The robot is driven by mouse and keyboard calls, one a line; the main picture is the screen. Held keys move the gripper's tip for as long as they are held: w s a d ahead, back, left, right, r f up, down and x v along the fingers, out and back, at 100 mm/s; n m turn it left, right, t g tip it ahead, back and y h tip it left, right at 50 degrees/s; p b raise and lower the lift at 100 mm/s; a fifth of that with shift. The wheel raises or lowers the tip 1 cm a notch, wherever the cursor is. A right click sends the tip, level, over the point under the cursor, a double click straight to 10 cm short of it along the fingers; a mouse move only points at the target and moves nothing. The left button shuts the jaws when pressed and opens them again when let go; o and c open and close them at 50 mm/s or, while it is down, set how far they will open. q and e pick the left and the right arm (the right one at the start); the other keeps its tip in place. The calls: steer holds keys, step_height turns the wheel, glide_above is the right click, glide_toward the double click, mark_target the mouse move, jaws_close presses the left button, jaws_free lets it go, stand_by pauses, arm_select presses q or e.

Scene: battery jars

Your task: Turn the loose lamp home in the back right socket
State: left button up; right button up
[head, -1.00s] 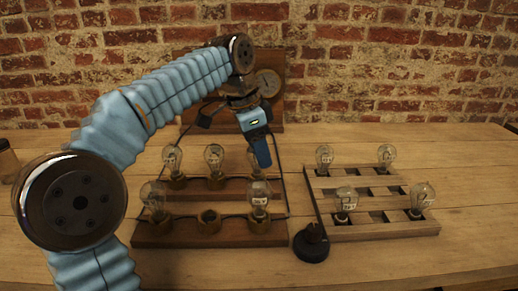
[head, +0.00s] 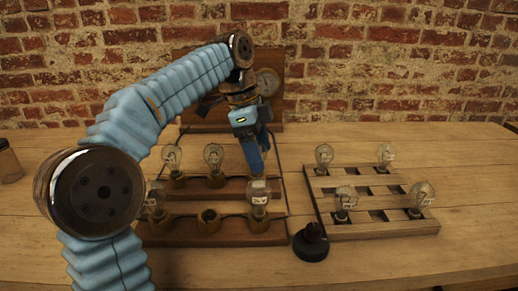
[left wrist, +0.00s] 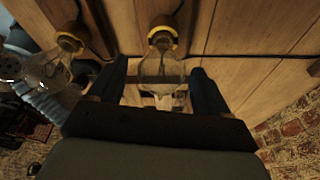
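The wooden lamp board has two rows of sockets, and its back right socket (head: 259,187) is mostly hidden behind my left gripper in the head view. My left gripper (head: 254,167) points down over that socket. In the left wrist view a clear glass lamp (left wrist: 160,68) stands in a socket with a yellow ring (left wrist: 162,36). Its bulb lies between the two fingers of my left gripper (left wrist: 162,88), with a narrow gap seen on each side, so the fingers are open around it. How far the lamp is turned in cannot be told. My right gripper is out of view.
Lamps stand in the back left (head: 172,160), back middle (head: 214,160), front left (head: 154,198) and front right (head: 258,196) sockets. The front middle socket (head: 209,219) is empty. A slatted rack (head: 385,228) with several lamps and a black knob (head: 311,243) are at right.

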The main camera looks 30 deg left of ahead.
arm_select(q)
steer(key=shift+v, duration=3.8)
